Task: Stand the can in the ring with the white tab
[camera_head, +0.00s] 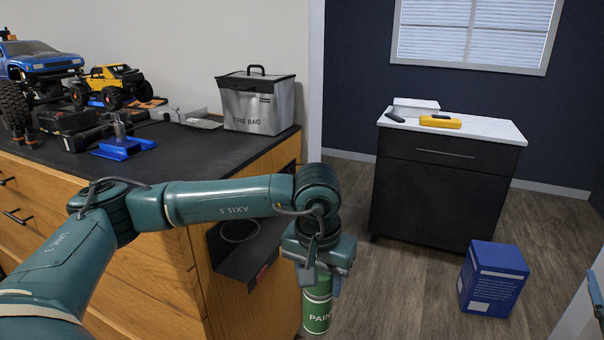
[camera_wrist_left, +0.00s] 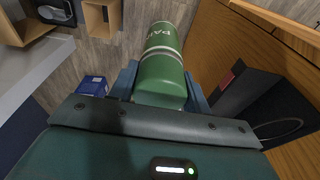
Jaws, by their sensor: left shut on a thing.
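My left gripper (camera_head: 318,283) is shut on a green can (camera_head: 317,313) marked "PAINT". It holds the can upright, clear of the floor, just right of the wooden bench's end. The can also shows between the fingers in the left wrist view (camera_wrist_left: 163,65). A black holder (camera_head: 246,262) sits on the bench end, left of the can and apart from it. One dark ring (camera_head: 240,230) shows on it, with a red tab (camera_head: 262,273) near its front. The red tab also shows in the left wrist view (camera_wrist_left: 226,80). I see no white tab.
The bench top (camera_head: 215,150) carries model trucks, tools and a grey fire bag (camera_head: 258,103). A dark cabinet (camera_head: 440,190) with a white top stands at the back right. A blue box (camera_head: 493,280) stands on the floor, with open floor between it and the can.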

